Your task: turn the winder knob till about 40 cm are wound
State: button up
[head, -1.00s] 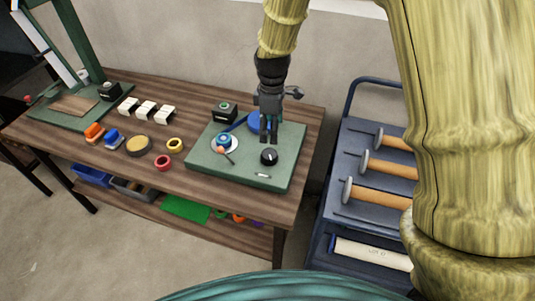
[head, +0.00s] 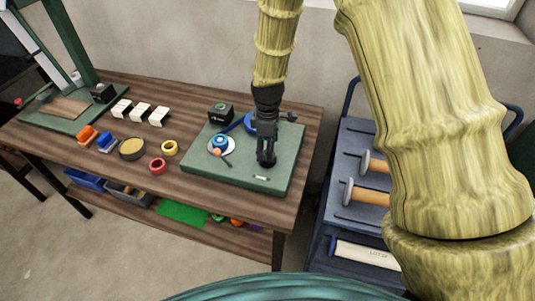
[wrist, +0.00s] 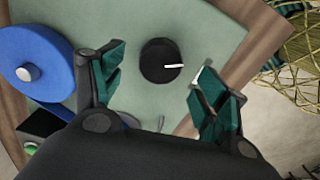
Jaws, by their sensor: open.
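The winder knob (wrist: 158,61) is black and round with a white pointer line, which points to the right in the wrist view. It stands on a green board (head: 210,165) on the bench. My gripper (wrist: 160,85) is open, with one finger on each side of the knob and apart from it in the wrist view. A blue reel (wrist: 38,62) with a pale hub is left of the knob. A smaller blue spool on a white disc (head: 220,146) also sits on the board.
A black box with a green button (head: 221,112) stands at the board's back edge. Tape rolls (head: 169,148), a round tin (head: 132,149) and white-topped blocks (head: 140,112) lie to the left. A blue rack with rollers (head: 345,200) stands right of the bench.

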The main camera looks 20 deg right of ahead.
aim_at(264, 164)
jog(key=shift+f+p, duration=0.5)
jog(key=shift+f, duration=1.8)
jog(key=c, duration=1.1)
